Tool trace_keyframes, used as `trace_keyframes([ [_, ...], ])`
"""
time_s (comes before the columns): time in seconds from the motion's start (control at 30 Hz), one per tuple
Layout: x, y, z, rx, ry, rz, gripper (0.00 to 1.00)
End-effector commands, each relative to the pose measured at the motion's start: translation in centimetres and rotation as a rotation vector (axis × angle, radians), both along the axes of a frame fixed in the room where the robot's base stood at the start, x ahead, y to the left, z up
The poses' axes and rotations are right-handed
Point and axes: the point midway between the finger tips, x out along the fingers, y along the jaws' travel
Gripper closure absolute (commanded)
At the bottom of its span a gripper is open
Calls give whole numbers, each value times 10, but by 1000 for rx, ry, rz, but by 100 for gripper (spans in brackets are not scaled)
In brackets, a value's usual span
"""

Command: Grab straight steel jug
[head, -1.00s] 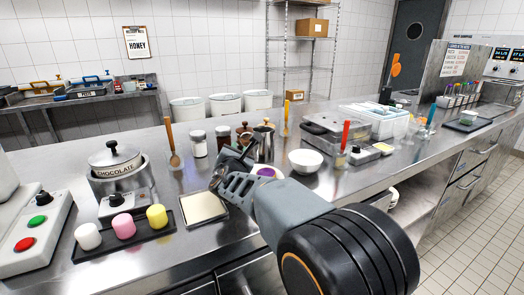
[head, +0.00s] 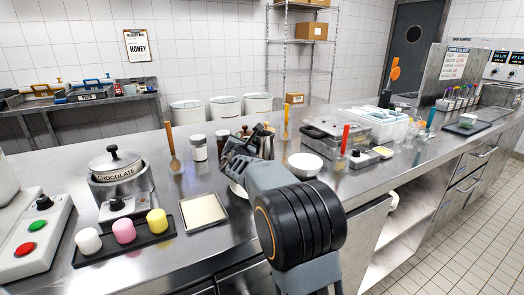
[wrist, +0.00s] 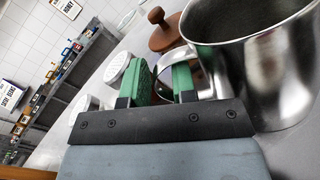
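The straight steel jug (head: 266,143) stands upright on the steel counter, partly hidden behind my arm in the head view. In the wrist view the jug (wrist: 258,65) fills the upper right, with its open rim and shiny wall close to my gripper. My gripper (wrist: 164,78) has two green-padded fingers with a clear gap between them. A curved shiny metal part, apparently the jug's handle, shows at the right finger. I cannot tell whether it touches the finger. In the head view my gripper (head: 234,150) is just left of the jug.
A white bowl (head: 305,165) is to the right, and a pale square tray (head: 204,211) is in front. A chocolate pot (head: 115,165) and a black tray of coloured cylinders (head: 130,246) are further left.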

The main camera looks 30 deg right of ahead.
Motion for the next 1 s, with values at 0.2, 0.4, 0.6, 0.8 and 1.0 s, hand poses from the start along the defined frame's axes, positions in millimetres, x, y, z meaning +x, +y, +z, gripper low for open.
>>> trace_keyframes([
  [0.2, 1, -1, 0, 0, 0, 0, 75],
  [0.4, 1, -1, 0, 0, 0, 0, 91],
  [0.6, 1, -1, 0, 0, 0, 0, 100],
  [0.8, 1, -1, 1, -1, -1, 0, 100],
  [1.0, 1, -1, 1, 0, -1, 0, 100],
])
